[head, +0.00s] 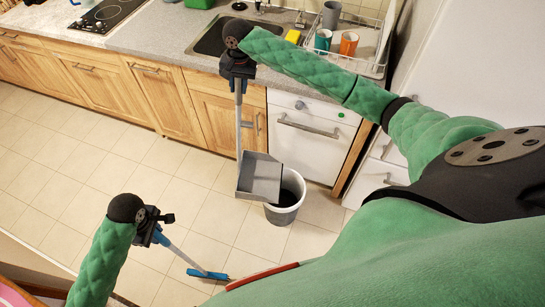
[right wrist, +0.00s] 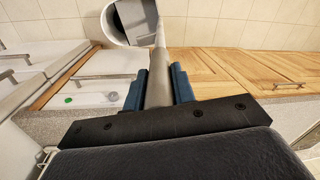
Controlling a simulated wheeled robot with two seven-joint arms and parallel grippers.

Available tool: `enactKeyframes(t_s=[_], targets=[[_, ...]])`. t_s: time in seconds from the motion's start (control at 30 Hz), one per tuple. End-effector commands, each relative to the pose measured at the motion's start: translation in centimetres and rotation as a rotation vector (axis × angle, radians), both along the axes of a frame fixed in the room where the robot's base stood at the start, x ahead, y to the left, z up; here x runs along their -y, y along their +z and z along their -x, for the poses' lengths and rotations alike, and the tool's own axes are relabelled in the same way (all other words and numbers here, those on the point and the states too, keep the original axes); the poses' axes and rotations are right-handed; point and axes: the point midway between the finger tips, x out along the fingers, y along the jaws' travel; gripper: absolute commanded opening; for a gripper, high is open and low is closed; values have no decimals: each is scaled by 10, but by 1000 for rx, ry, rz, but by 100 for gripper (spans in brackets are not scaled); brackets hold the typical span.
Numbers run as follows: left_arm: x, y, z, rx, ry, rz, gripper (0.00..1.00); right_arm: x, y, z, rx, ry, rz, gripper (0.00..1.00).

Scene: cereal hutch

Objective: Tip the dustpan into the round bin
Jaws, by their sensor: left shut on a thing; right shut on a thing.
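The grey dustpan (head: 260,177) hangs from its long handle at the left rim of the round bin (head: 287,198), partly overlapping its opening in the head view. I cannot tell whether it touches the bin. In the right wrist view the gripper (right wrist: 158,88) holds the grey handle between blue fingers, with the dustpan (right wrist: 138,20) over the white bin (right wrist: 112,24). My left gripper (head: 157,233) is shut on the blue broom (head: 207,274), its head low near the floor. The pan's contents are not discernible.
A white dishwasher (head: 307,135) and wooden cabinets (head: 165,97) stand behind the bin. The counter holds a sink (head: 215,37) and a dish rack (head: 345,65) with cups. Tiled floor (head: 125,165) is clear at left.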

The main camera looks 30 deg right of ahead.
Motion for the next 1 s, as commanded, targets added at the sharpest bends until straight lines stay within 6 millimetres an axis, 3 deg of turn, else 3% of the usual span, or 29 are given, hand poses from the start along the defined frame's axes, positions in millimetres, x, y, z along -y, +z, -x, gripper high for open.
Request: enactKeyframes(t_s=[1.0], targets=[[0,1,0,1,0,1,0,-66,-25,-46,-69,1,98,0]])
